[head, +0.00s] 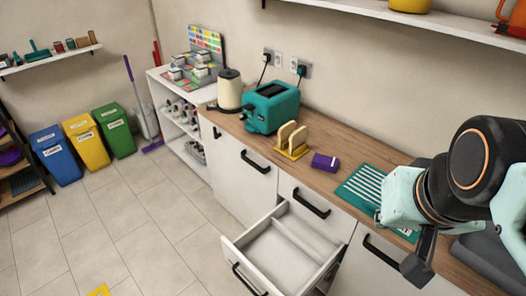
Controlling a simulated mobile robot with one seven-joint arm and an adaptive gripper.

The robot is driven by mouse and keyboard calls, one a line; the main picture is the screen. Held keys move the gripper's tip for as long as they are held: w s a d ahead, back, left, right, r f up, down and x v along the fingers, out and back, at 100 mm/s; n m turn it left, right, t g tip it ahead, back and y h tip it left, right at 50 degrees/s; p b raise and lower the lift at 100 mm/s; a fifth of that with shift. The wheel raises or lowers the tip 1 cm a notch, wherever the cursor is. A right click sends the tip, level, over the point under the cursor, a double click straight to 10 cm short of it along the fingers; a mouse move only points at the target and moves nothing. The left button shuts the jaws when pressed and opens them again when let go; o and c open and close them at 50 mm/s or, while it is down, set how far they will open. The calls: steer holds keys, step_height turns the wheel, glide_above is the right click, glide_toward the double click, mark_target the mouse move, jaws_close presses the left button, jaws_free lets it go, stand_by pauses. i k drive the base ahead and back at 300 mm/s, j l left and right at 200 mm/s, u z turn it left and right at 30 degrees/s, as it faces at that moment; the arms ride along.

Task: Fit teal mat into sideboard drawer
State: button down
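The teal mat (356,186) with white stripes lies flat on the wooden worktop, right of the centre in the head view. My arm covers its right part; a teal strip with pale marks shows again below the arm. The sideboard drawer (234,257) is pulled open below the worktop, left of the mat. Its pale inside looks empty apart from a low ridge or divider across it. My gripper (418,268) points down at the worktop's front edge, by the mat's near right part. Its fingers are mostly hidden, so I cannot tell its opening or any contact with the mat.
On the worktop (334,179) stand a purple box (325,162), a yellow rack with bread slices (291,142), a teal toaster (271,107) and a cream kettle (229,91). A grey object (492,262) lies at the right. The floor left of the drawer is mostly clear.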

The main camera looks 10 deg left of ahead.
mark_target(287, 252)
steer(key=i+u, duration=0.1)
steer(key=u, duration=1.15)
steer(key=i+l+u, duration=0.1)
steer(key=l+z, duration=0.2)
steer(key=z, duration=0.25)
steer(key=l+z, duration=0.2)
steer(key=z, duration=0.3)
steer(key=l+z, duration=0.25)
steer(key=i+l+z, duration=0.1)
steer(key=z, duration=0.2)
steer(key=j+u, duration=0.2)
steer(key=u, duration=0.2)
steer(key=j+u, duration=0.2)
steer(key=u, duration=0.15)
steer(key=j+u, duration=0.15)
steer(key=u, duration=0.25)
steer(key=j+u, duration=0.2)
steer(key=u, duration=0.15)
steer(key=l+z, duration=0.15)
steer(key=z, duration=0.2)
